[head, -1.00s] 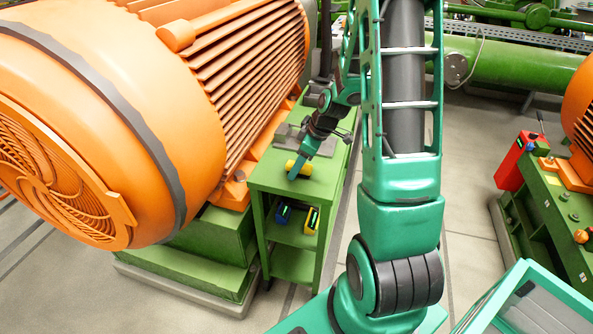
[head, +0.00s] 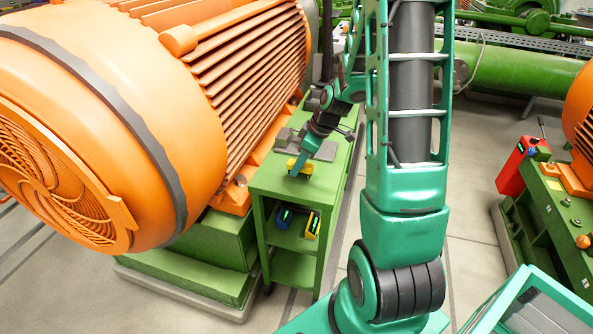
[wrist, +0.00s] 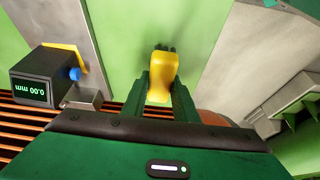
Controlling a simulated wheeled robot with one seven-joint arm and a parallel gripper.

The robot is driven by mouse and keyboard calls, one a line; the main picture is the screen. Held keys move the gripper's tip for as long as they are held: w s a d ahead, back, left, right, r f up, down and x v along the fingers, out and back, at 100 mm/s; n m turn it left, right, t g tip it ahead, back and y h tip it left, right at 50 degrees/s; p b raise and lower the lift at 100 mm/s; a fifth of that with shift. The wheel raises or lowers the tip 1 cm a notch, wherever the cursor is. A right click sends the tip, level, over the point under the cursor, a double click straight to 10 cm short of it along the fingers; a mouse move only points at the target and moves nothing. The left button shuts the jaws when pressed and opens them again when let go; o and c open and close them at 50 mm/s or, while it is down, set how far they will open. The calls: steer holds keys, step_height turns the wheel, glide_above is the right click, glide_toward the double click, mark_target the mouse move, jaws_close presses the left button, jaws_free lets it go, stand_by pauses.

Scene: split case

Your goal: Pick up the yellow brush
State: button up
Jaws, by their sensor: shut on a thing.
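The yellow brush (wrist: 163,72) has a yellow handle and short dark bristles at its far end in the wrist view. My gripper (wrist: 163,85) is shut on the handle, one green finger on each side. In the head view the brush (head: 306,168) shows small at the end of my gripper (head: 297,166), over the top of the green bench (head: 270,179). The fingers partly cover it there. I cannot tell how far it is from the bench top.
A dark gauge with a green readout (wrist: 33,89) stands left of the brush in the wrist view. Grey metal blocks (head: 322,148) lie behind it on the bench. A large orange motor (head: 255,75) stands close left. Blue and yellow items (head: 313,225) sit on the shelf below.

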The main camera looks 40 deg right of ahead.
step_height(320, 180, up, 2)
steer(key=shift+a+r, duration=0.1)
steer(key=shift+a, duration=0.05)
steer(key=s+a+r, duration=0.6)
steer(key=s+a, duration=0.1)
steer(key=a, duration=0.2)
steer(key=shift+s+r, duration=0.15)
steer(key=shift+r, duration=0.05)
steer(key=o, duration=0.3)
steer(key=shift+c, duration=1)
steer(key=shift+d, duration=0.15)
